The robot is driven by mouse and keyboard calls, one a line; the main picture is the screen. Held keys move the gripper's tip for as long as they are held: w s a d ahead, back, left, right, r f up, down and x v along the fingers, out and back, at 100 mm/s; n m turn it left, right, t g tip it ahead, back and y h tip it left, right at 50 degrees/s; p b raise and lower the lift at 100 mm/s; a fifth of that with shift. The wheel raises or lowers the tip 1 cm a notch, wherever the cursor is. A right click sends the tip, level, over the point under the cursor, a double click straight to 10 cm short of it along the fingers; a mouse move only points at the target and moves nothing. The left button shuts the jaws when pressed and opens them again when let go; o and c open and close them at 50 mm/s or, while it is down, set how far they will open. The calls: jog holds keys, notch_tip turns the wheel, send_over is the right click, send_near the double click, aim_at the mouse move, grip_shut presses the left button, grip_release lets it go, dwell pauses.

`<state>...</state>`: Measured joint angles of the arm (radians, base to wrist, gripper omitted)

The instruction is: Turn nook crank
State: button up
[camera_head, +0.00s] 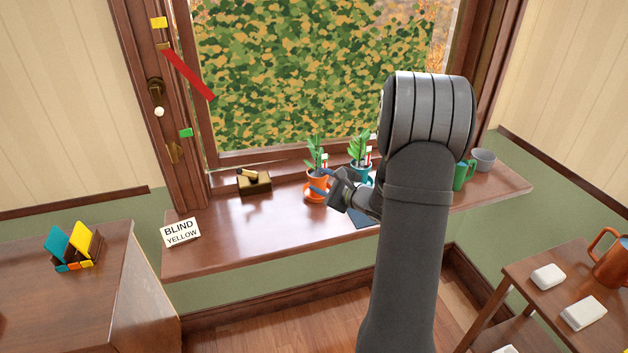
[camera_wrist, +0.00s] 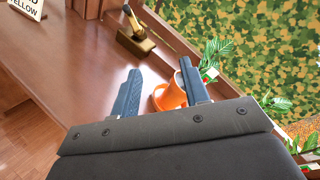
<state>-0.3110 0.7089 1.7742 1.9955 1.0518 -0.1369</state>
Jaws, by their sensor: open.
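A brass crank (camera_head: 252,182) with a dark handle sits on the window sill, left of the plants. It also shows at the top of the wrist view (camera_wrist: 134,40). A dark fitting with a white knob (camera_head: 159,112) is mounted on the left window post; the frames do not show which one is the nook crank. My gripper (camera_head: 322,183) is above the sill, right of the brass crank and apart from it. Its two fingers (camera_wrist: 160,70) are open with nothing held. The orange pot (camera_wrist: 191,78) is partly hidden behind one finger in the wrist view.
A card reading BLIND YELLOW (camera_head: 181,232) stands at the sill's left front. A red bar (camera_head: 188,75) lies between yellow (camera_head: 159,22) and green (camera_head: 186,132) markers. Potted plants (camera_head: 360,160) and a green mug (camera_head: 463,175) stand on the sill.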

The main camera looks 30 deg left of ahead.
aim_at(252, 175)
jog(key=w+a+f+n+g, duration=0.1)
jog(key=a+f, duration=0.2)
jog(key=a, duration=0.6)
jog(key=w+a+f+n+g, duration=0.1)
jog(key=a+f, duration=0.2)
jog(key=a, duration=0.7)
jog(key=w+a+f+n+g, duration=0.1)
jog(key=a+f, duration=0.3)
jog(key=a, duration=0.6)
jog(key=shift+w+a+h, duration=0.1)
jog(key=shift+w+h, duration=0.2)
jog(key=shift+w, duration=0.05)
jog(key=shift+c, duration=0.4)
jog(key=c, duration=0.8)
